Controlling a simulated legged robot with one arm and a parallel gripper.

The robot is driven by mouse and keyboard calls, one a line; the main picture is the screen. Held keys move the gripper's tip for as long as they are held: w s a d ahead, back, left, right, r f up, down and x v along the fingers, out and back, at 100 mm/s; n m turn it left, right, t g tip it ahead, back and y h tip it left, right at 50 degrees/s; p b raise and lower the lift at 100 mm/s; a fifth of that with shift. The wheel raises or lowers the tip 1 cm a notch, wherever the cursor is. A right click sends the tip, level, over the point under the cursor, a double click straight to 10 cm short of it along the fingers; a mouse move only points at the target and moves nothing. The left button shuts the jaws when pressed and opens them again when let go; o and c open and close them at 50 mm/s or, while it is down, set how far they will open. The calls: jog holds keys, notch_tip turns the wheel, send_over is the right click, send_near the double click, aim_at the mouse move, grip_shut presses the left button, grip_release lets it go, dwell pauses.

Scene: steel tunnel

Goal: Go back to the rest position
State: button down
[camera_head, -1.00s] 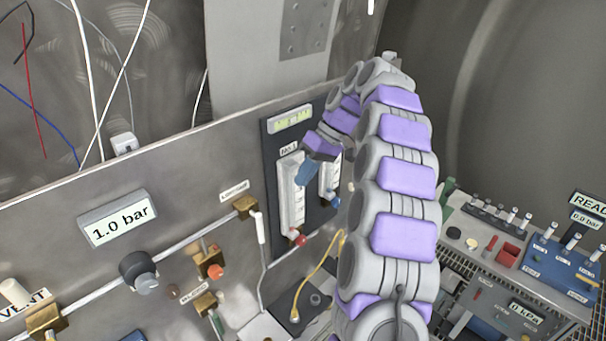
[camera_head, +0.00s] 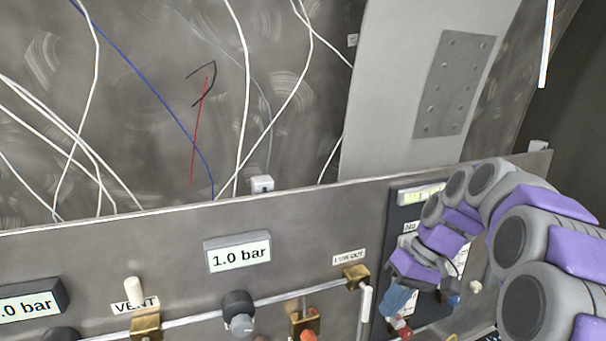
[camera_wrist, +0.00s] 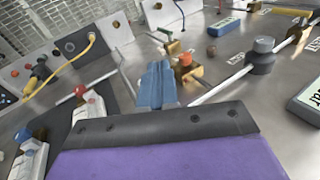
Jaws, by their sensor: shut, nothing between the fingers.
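My gripper (camera_head: 397,302) shows at the end of my purple and grey arm, at the lower right of the head view, in front of the dark module on the panel. In the wrist view its blue fingers (camera_wrist: 157,84) are together with nothing between them. They point over the steel panel (camera_wrist: 222,60). In the head view the fingers partly cover the dark module (camera_head: 408,215), so I cannot tell how far they are from it.
Loose wires (camera_head: 243,100) hang on the wall above. A yellow cable (camera_wrist: 72,68) shows in the wrist view.

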jog(key=s+a+f+h+b, duration=0.1)
jog(key=s+a+f+b, duration=0.15)
jog(key=s, duration=0.25)
jog(key=s+a+f+m+h+b, duration=0.1)
jog(key=s+f, duration=0.3)
jog(key=s+a+f+h+b, duration=0.1)
jog(key=s+a+f+b, duration=0.15)
jog(key=s, duration=0.25)
jog(key=s+d+f+m+h+b, duration=0.1)
jog(key=s+f+b, duration=0.4)
jog(key=s+f, duration=0.8)
jog(key=s+d+h, duration=0.1)
jog(key=s, duration=0.2)
jog(key=shift+s+d+f+m+g+b, duration=0.2)
jog(key=shift+s+f+m+g+b, duration=0.1)
jog(key=shift+f+m+g, duration=0.1)
